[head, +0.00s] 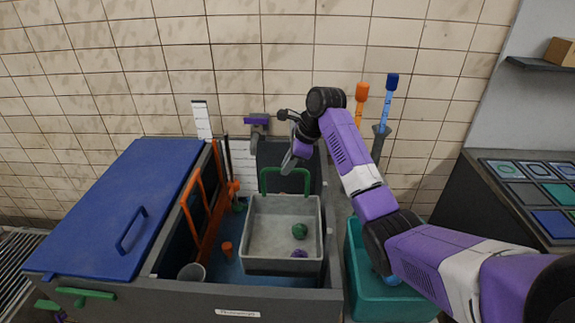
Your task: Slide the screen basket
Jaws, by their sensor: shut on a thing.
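The screen basket (282,266) is a grey open box inside the dark-walled tank (220,292), toward its right side. A green handle (264,182) stands up at the basket's far edge. My gripper (288,165) reaches down from the back right and is shut on the top bar of this handle. Its fingertips partly cover the bar. A green lump (299,231) and a purple lump (299,253) lie in the basket.
A blue lid (120,205) covers the tank's left part. An orange frame (195,210) stands left of the basket. An orange piece (227,249) and a pale cup (191,272) are in the tank. A teal bin (375,295) stands right, beneath my arm.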

